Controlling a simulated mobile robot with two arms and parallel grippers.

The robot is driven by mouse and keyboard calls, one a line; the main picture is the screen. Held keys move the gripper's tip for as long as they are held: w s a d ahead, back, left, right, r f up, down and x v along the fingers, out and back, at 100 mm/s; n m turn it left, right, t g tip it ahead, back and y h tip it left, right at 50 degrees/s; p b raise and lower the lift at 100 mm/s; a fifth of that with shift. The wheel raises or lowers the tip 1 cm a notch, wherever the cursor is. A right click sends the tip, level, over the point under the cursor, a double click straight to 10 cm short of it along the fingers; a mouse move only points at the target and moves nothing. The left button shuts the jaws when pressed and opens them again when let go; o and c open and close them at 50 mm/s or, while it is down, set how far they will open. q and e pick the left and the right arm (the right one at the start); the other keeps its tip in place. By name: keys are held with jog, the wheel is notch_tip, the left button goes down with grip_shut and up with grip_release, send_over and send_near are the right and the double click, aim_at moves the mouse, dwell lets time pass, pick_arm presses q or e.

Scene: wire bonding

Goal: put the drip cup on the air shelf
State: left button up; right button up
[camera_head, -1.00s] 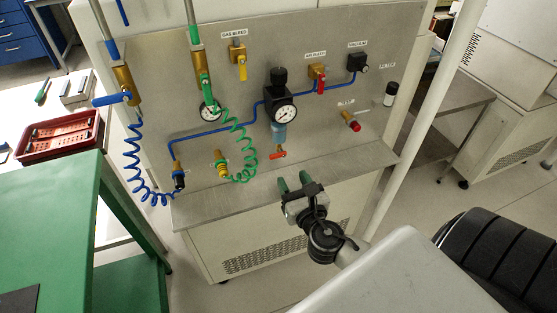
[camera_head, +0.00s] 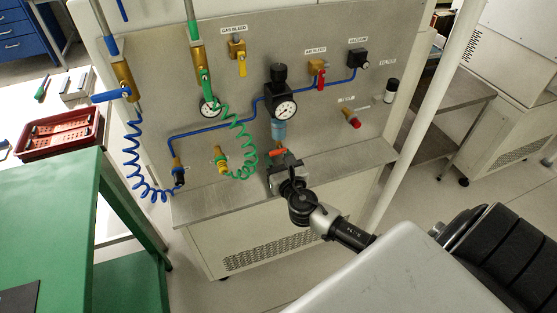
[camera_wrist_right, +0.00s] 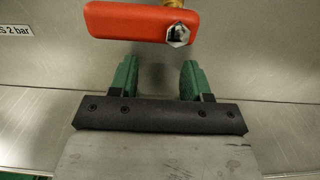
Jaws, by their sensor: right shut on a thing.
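My right gripper (camera_head: 284,160) is at the panel, just below the red drain handle (camera_head: 278,152) under the regulator. In the right wrist view its two green fingers (camera_wrist_right: 158,72) stand apart, with the red handle (camera_wrist_right: 127,22) just beyond and above the tips. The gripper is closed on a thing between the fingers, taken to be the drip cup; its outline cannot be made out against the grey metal. The metal shelf (camera_head: 225,202) runs along the panel's foot, below the gripper. My left gripper is not in view.
A regulator with a gauge (camera_head: 284,109) and a blue bowl (camera_head: 278,130) sits above the gripper. Coiled blue (camera_head: 136,160) and green (camera_head: 242,140) hoses hang at the left. A red knob (camera_head: 354,121) is at the right. The shelf's right part (camera_head: 345,160) is clear.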

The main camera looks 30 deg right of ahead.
jog(key=shift+f, duration=0.1)
jog(key=o, duration=1)
jog(key=shift+c, duration=0.2)
